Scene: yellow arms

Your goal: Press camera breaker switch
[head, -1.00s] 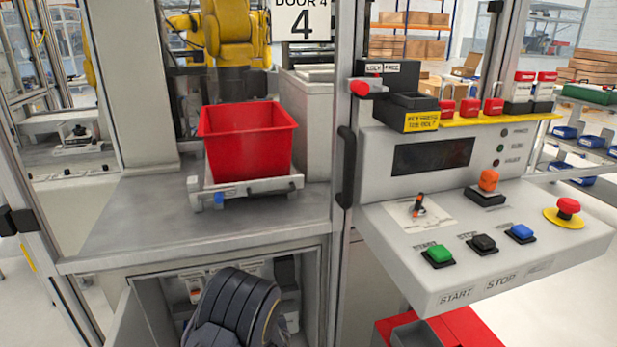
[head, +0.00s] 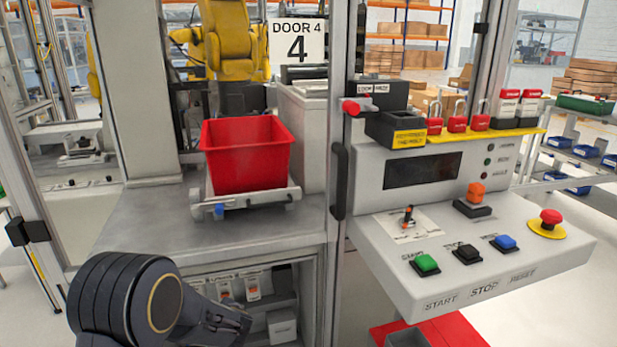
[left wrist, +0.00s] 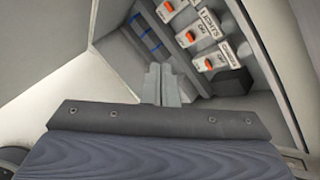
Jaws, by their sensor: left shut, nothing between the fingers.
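The open cabinet under the work table holds a row of breaker switches with orange levers, each under a small label. In the head view two show, a left one (head: 225,290) and a right one (head: 253,287). In the left wrist view several show; the nearest switch (left wrist: 204,64) sits by a label that seems to read CAMERA, and another (left wrist: 185,38) sits by LIGHTS. My left gripper (left wrist: 161,82) is shut and empty, its fingers pointing into the cabinet, to the left of the switches and apart from them. In the head view my arm hides part of the cabinet. My right gripper is not in view.
A red bin (head: 246,155) stands on a carriage on the table (head: 150,225) above. A control panel (head: 470,250) with buttons juts out at the right. A dark block (left wrist: 232,82) sits beside the nearest switch. The cabinet side walls are close to the gripper.

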